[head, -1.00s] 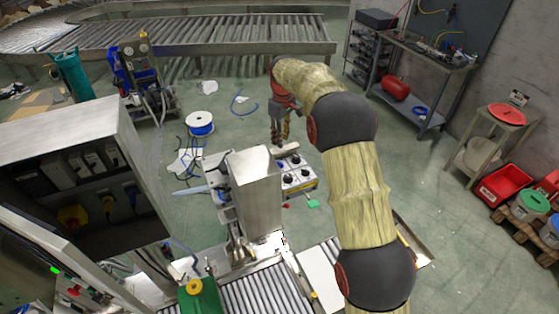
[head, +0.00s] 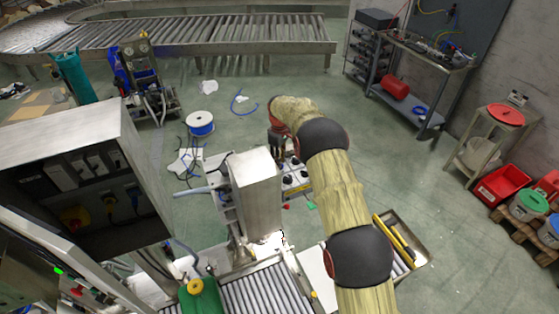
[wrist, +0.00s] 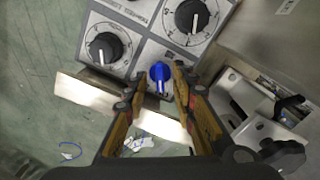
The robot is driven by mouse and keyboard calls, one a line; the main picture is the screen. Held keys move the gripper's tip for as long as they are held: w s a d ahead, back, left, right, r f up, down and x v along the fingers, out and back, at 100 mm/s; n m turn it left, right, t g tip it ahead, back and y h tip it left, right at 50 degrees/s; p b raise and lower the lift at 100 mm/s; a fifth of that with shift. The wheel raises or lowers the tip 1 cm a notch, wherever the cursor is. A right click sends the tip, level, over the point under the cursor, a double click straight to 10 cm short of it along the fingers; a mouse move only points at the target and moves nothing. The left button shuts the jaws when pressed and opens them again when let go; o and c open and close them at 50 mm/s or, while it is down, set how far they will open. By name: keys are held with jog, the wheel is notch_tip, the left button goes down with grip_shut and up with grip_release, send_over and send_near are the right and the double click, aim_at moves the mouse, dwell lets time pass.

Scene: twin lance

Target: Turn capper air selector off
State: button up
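The capper control panel (head: 297,184) stands behind the metal column in the head view, partly hidden by my arm. In the wrist view the grey panel (wrist: 147,50) carries black dials, one upper right (wrist: 190,15) and one at left (wrist: 104,47), and a small blue selector knob (wrist: 159,72). I take the blue knob to be the air selector; its label is not readable. My gripper (wrist: 160,82) is open, with its fingers on either side of the blue knob. Contact with the knob cannot be told. In the head view my gripper (head: 280,146) is partly hidden at the panel.
A metal column (head: 256,195) stands close beside the panel. In the wrist view, a metal bracket with a black knob (wrist: 284,153) lies to the right. A roller conveyor (head: 263,290) runs in front.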

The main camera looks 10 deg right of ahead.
jog(key=shift+f, duration=0.2)
jog(key=shift+c, duration=0.7)
grip_shut()
